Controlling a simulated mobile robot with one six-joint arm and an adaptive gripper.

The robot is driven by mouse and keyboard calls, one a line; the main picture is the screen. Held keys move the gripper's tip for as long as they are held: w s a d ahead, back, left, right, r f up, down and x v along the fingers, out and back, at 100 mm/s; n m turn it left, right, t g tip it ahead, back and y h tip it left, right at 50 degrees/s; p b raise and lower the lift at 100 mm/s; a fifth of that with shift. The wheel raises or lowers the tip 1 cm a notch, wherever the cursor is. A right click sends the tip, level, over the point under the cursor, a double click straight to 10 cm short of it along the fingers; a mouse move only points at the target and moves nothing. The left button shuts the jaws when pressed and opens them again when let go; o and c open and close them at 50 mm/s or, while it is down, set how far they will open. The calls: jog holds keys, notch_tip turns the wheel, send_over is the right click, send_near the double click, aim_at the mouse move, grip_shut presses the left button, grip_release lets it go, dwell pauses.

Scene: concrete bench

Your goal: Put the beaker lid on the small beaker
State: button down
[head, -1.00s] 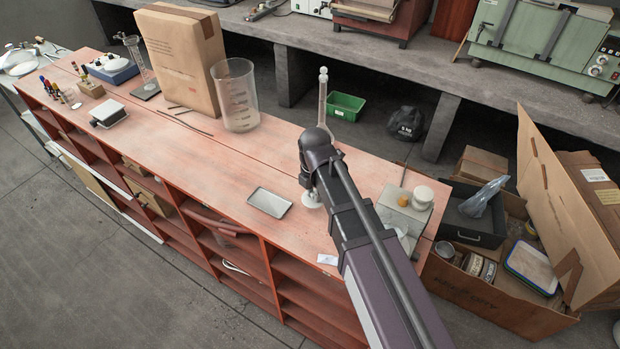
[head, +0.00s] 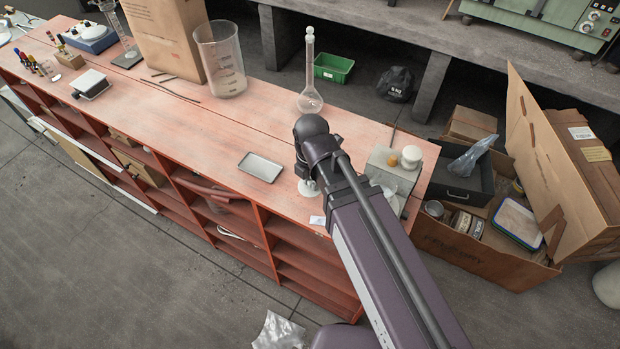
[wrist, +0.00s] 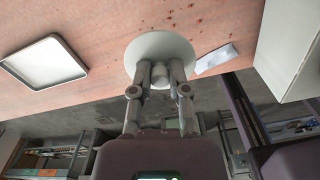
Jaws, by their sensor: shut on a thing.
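The beaker lid (wrist: 165,46) is a white round disc with a small knob. My gripper (wrist: 160,76) is shut on that knob, with one finger on each side. In the head view the lid (head: 308,188) shows as a small white disc below my wrist, over the front part of the red bench; I cannot tell whether it touches the bench. I cannot pick out a small beaker in either view; my arm hides part of the bench. A large clear graduated beaker (head: 221,62) stands upright at the back of the bench.
A shallow metal tray (head: 261,167) lies left of the lid. A grey block (head: 395,172) with a white-lidded jar (head: 411,156) stands to the right. A glass flask (head: 310,98) stands behind my wrist. A white paper slip (wrist: 215,60) lies near the lid.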

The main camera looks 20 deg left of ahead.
aim_at(310, 181)
jog(key=shift+r, duration=0.15)
jog(key=shift+r+p, duration=1.4)
jog(key=shift+p, duration=0.15)
jog(key=shift+a, duration=0.1)
